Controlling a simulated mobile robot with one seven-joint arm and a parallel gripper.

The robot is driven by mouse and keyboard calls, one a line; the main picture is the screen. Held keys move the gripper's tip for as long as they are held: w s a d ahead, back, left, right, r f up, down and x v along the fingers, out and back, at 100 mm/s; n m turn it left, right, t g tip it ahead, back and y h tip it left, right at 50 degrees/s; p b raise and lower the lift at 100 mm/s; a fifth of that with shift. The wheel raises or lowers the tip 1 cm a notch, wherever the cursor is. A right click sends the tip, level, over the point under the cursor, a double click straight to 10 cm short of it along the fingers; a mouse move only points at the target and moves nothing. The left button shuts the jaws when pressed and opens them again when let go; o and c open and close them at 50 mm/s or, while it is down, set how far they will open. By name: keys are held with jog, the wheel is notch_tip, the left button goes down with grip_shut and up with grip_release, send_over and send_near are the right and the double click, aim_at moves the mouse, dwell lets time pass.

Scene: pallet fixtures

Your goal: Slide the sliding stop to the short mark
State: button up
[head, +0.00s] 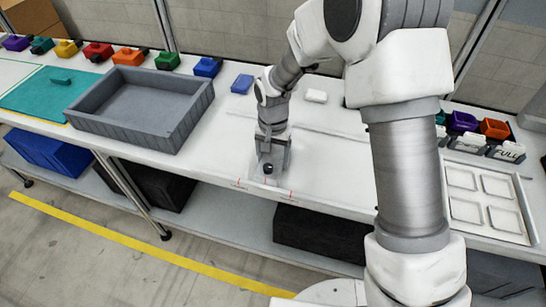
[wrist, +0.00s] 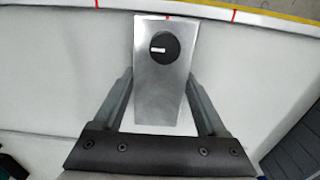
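The sliding stop (wrist: 148,82) is a bare metal block with a round black knob, seen in the wrist view. In the head view it shows at the front edge of the white table (head: 268,178). My gripper (wrist: 162,75) points down over it, one finger along each side. Both fingertips appear to touch the sides of the block, partway closed on it. Red marks lie along the front edge: one left of the stop (wrist: 97,3), one at its front end (wrist: 168,15), one to its right (wrist: 233,15). I cannot read which is the short mark.
A grey tray (head: 185,125) stands to the left of the arm. A white tray with square recesses (head: 515,230) is on the right. Several coloured bins line the back edge. The table surface on both sides of the stop is clear.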

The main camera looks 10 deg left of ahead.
aim_at(298, 172)
grip_shut()
jog(key=d, duration=0.4)
jog(key=s+d, duration=0.1)
jog(key=d, duration=0.2)
jog(key=shift+b, duration=0.3)
jog(key=o, duration=0.8)
grip_release()
jog(key=shift+o, duration=0.2)
notch_tip(298, 172, up, 18)
jog(key=p, duration=0.1)
jog(key=shift+f+p, duration=0.25)
jog(key=shift+p, duration=0.15)
